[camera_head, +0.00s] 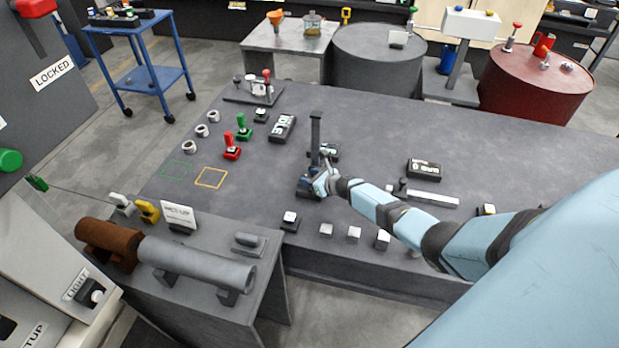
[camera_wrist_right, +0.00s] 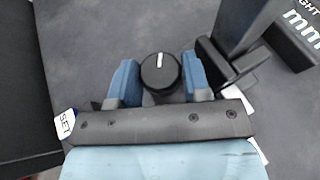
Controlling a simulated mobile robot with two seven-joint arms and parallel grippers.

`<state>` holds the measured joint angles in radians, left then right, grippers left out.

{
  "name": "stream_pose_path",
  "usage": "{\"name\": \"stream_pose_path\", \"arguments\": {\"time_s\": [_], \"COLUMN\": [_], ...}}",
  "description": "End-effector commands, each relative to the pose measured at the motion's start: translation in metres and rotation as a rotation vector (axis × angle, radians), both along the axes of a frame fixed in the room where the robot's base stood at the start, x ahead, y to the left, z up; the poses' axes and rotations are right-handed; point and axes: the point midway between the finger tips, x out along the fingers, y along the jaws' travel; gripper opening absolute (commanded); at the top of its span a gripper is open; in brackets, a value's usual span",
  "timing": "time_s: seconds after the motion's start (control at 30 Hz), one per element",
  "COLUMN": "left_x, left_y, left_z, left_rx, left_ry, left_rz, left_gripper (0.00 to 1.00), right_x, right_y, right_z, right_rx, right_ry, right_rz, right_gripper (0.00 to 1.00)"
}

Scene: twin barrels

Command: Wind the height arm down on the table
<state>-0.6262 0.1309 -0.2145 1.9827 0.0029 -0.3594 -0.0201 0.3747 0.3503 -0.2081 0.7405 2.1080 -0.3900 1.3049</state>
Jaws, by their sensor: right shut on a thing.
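The height stand on the table has a tall dark post (camera_head: 316,132), which also shows in the wrist view (camera_wrist_right: 243,35). A round black knob (camera_wrist_right: 160,72) with a white mark sits beside the post. My right gripper (camera_head: 322,184) is at the foot of the stand. In the wrist view its two blue fingers (camera_wrist_right: 160,80) are closed on the knob from both sides. The head view hides the knob behind the gripper. How high the height arm stands is hard to tell. My left gripper is not in view.
The grey table (camera_head: 270,215) carries a black display (camera_head: 283,128), red (camera_head: 231,150) and green (camera_head: 244,130) handled pieces, and a dark readout (camera_head: 423,169). Several small buttons line its front edge. A side bench with a rusty-and-grey cylinder (camera_head: 195,262) stands at front left. Barrels stand behind.

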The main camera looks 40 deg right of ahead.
Motion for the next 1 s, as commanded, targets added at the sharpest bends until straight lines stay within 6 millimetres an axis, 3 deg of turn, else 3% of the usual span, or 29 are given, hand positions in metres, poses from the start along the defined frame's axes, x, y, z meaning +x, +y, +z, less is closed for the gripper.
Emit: {"name": "stream_pose_path", "arguments": {"time_s": [0.3, 1.0], "left_x": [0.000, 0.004], "left_y": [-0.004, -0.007], "left_z": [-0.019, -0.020], "left_rx": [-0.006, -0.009], "left_ry": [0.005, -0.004], "left_rz": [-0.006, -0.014], "left_gripper": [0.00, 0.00], "right_x": [0.001, 0.001], "right_y": [-0.003, -0.002], "right_z": [-0.003, 0.000], "right_rx": [-0.001, 0.000], "right_ry": [0.001, -0.001], "right_rz": [0.177, 0.245], "right_gripper": [0.20, 0.20]}}
